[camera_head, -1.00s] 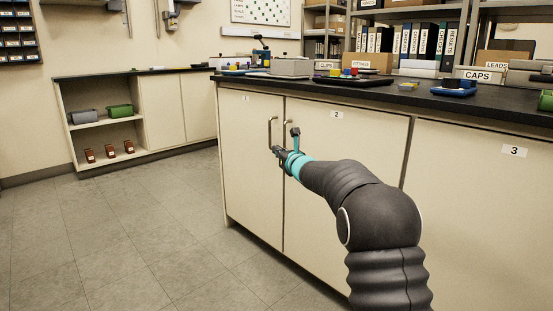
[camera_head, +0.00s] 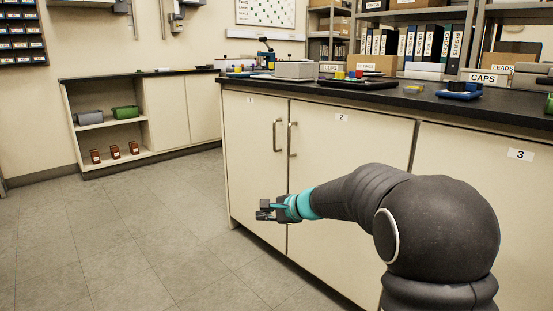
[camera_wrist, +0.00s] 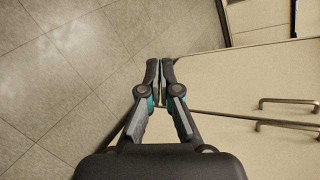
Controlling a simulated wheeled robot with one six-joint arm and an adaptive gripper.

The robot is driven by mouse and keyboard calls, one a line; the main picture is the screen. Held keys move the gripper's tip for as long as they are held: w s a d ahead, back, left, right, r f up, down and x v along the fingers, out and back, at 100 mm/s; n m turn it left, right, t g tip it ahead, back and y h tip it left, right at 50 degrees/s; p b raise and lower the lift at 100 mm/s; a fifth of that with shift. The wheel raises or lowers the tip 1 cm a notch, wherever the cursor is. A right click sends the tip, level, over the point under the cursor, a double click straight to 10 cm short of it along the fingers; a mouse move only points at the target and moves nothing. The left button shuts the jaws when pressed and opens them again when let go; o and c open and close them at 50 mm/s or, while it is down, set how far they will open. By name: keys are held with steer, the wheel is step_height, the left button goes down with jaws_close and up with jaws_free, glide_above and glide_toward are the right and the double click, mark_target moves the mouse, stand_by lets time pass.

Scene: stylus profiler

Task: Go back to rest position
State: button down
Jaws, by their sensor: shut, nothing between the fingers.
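My gripper (camera_head: 264,211) is in front of the lower cabinet doors in the head view, below the door handles (camera_head: 292,139). It points to the left and is apart from the doors. In the wrist view my gripper (camera_wrist: 160,64) has its two fingertips together with nothing between them. The two handles (camera_wrist: 287,125) show at the right of the wrist view. Both cabinet doors, marked 1 and 2 (camera_head: 341,117), are shut.
The black countertop (camera_head: 405,98) carries a grey box (camera_head: 295,69), a dark tray with coloured blocks and a blue holder (camera_head: 460,91). An open shelf with bins (camera_head: 88,118) stands at the back left. The tiled floor (camera_head: 130,225) at left is clear.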

steer(key=s+d+r+n+g+h+p, duration=0.15)
steer(key=s+d+n+h, duration=0.35)
steer(key=s, duration=0.7)
steer(key=s+d+r+n+g+h+p, duration=0.1)
steer(key=s+d+n+p, duration=0.25)
steer(key=s+d, duration=0.65)
steer(key=s+d+r+n+g+h+p, duration=0.1)
steer(key=s+d+n+h, duration=0.3)
steer(key=s, duration=1.1)
steer(key=s+r+t+p, duration=0.1)
steer(key=s+r+p, duration=0.1)
steer(key=r, duration=0.3)
steer(key=shift+s+n+t+y, duration=0.3)
steer(key=shift+s+n+t, duration=0.05)
steer(key=shift+s, duration=0.35)
